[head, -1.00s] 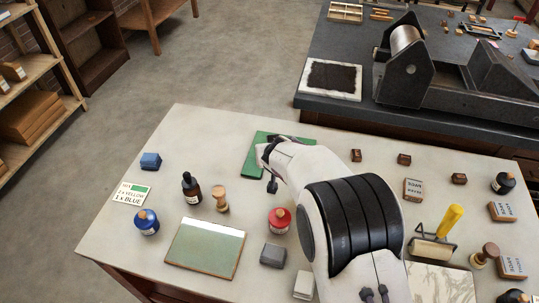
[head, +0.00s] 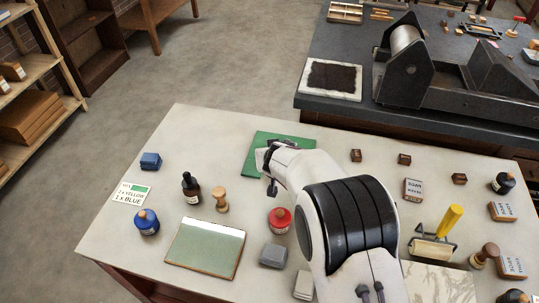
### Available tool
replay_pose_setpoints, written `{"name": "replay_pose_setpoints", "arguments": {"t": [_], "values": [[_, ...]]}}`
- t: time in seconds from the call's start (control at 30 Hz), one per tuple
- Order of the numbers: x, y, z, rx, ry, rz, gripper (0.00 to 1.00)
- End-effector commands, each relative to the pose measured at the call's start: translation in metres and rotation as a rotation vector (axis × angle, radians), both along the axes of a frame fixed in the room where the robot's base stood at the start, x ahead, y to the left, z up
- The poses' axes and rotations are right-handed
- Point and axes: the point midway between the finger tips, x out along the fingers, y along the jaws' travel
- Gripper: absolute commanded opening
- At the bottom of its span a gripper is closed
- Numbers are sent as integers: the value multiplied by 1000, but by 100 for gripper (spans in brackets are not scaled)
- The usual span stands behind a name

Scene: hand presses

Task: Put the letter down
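My gripper (head: 270,168) is over the left part of the green mat (head: 256,150) at the back of the pale table. My white wrist covers most of the gripper, and a dark finger part shows at its left. I cannot see whether its fingers are open or shut. No letter can be made out at the gripper; anything between the fingers is hidden. Small brown blocks stand right of the mat: one block (head: 356,155), a second block (head: 404,159) and a third block (head: 459,179). They are too small to read.
Left of my arm are a dark bottle (head: 191,187), a wooden knob (head: 221,199), a red-topped jar (head: 279,219), a blue jar (head: 146,222) and a glass plate (head: 205,248). A yellow-handled roller (head: 437,235) is at right.

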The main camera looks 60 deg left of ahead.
Motion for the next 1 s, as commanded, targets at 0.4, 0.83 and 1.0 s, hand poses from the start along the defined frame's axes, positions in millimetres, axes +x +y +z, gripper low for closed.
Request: {"name": "replay_pose_setpoints", "arguments": {"t": [0.4, 0.83, 1.0], "values": [[0, 0, -3, 0, 0, 0, 44], [0, 0, -2, 0, 0, 0, 44], [0, 0, -1, 0, 0, 0, 44]]}}
